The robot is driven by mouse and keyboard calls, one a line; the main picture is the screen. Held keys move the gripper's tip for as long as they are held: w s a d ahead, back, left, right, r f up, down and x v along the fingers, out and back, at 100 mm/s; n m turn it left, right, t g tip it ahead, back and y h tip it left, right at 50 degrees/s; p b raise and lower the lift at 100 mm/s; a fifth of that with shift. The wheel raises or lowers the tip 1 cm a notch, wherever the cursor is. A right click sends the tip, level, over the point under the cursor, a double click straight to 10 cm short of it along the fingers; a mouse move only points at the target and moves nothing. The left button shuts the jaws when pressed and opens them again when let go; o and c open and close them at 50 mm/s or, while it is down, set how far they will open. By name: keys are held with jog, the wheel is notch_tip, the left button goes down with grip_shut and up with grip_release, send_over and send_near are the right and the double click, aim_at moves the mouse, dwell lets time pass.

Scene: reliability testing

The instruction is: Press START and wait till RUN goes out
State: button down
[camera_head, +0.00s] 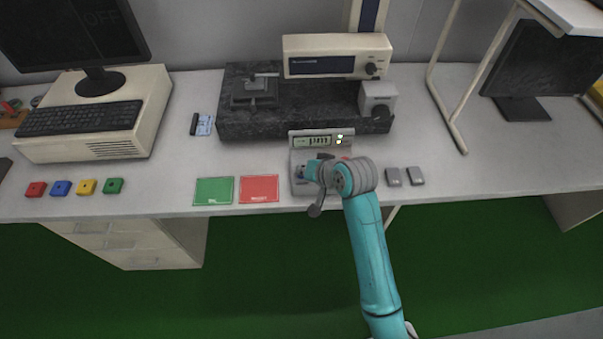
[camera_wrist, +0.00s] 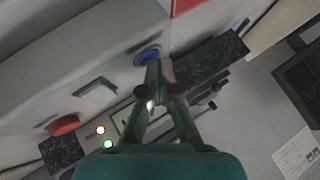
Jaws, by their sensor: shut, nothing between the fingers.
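The test box (camera_head: 304,142) stands at the table's front edge, with a small display (camera_head: 318,141) and lit lamps (camera_head: 339,139) at its upper right. In the wrist view one lamp glows whitish orange (camera_wrist: 101,130) and one green (camera_wrist: 108,145); I cannot read which is RUN. A blue button (camera_wrist: 148,55) and a red button (camera_wrist: 65,124) sit on the box; no START label is legible. My gripper (camera_wrist: 160,70) is shut and empty, its tips right beside the blue button. I cannot tell whether they touch it. In the head view my wrist hides much of the box.
A green card (camera_head: 213,191) and a red card (camera_head: 259,189) lie left of the box. Two grey blocks (camera_head: 404,176) lie to its right. A dark stone slab (camera_head: 290,124) with instruments stands behind. Several coloured blocks (camera_head: 74,188) are at the far left.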

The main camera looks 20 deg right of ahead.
jog(key=shift+r, duration=0.8)
jog(key=shift+r, duration=2.5)
jog(key=shift+f, duration=0.1)
